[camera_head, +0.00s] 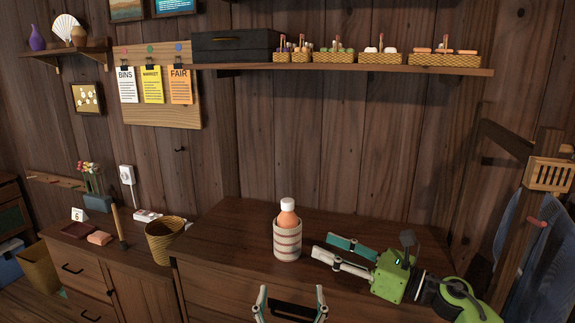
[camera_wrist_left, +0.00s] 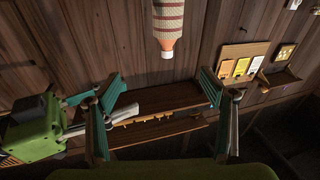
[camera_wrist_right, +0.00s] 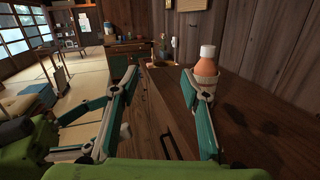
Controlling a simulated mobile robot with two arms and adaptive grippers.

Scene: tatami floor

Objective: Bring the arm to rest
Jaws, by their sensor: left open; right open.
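My left gripper (camera_head: 291,298) is open and empty at the bottom of the head view, in front of the cabinet's front edge. Its spread fingers also show in the left wrist view (camera_wrist_left: 162,82). My right gripper (camera_head: 324,247) is open and empty over the cabinet top, its fingers pointing left. In the right wrist view its fingers (camera_wrist_right: 159,76) are apart with nothing between them. An orange bottle (camera_head: 288,217) with a white cap stands upright in a striped woven holder (camera_head: 287,243), just left of the right gripper in the head view.
The dark wooden cabinet top (camera_head: 235,222) is otherwise mostly clear. A woven basket (camera_head: 160,246) stands on the lower cabinet at left. A wall shelf (camera_head: 345,68) holds a black case and several small baskets. A wooden post (camera_head: 528,215) with blue cloth stands at right.

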